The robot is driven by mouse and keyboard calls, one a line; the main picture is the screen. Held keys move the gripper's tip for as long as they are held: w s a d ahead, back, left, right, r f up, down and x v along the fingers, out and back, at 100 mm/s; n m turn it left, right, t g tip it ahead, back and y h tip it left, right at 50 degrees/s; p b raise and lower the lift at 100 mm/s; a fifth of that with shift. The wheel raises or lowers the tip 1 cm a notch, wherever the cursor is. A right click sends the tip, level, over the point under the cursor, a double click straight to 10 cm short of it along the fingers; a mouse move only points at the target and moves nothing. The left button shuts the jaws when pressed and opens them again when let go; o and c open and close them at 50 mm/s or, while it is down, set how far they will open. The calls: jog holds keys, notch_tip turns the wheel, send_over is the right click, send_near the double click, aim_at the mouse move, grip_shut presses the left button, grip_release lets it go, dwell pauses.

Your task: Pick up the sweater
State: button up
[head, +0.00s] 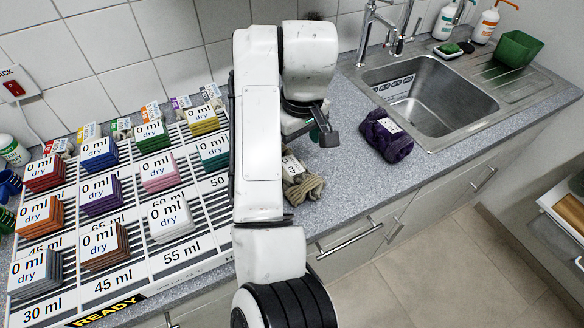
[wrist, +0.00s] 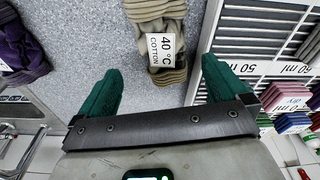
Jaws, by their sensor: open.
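A beige knitted bundle (head: 306,188) with a white label lies on the grey speckled counter, partly hidden behind my arm. In the wrist view the beige bundle (wrist: 157,10) has a label reading "40 °C COTTON". My gripper (wrist: 160,66) is open, with one green finger on each side of the bundle's lower end. I cannot tell how high the fingers are above it. In the head view my gripper (head: 322,132) is partly hidden. A dark purple knitted bundle (head: 386,138) with a white label lies near the sink. I cannot tell which bundle is the sweater.
A striped board (head: 60,275) with several coloured stacks labelled "0 ml dry" fills the counter's left side. A steel sink (head: 425,95) is at the right, with a tap (head: 372,25) behind it. Counter between the two bundles is clear.

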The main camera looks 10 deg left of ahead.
jog(key=f, duration=0.5)
jog(key=shift+w+a, duration=0.2)
jog(key=shift+a, duration=0.15)
jog(key=shift+w+a+f+p, duration=0.1)
jog(key=shift+f+p, duration=0.2)
jog(key=shift+f, duration=1.1)
jog(key=shift+w+a+f+p, duration=0.1)
jog(key=shift+f+p, duration=0.15)
jog(key=shift+f, duration=1.1)
jog(key=c, duration=0.9)
jog(key=shift+c, duration=0.3)
jog(key=shift+r, duration=0.15)
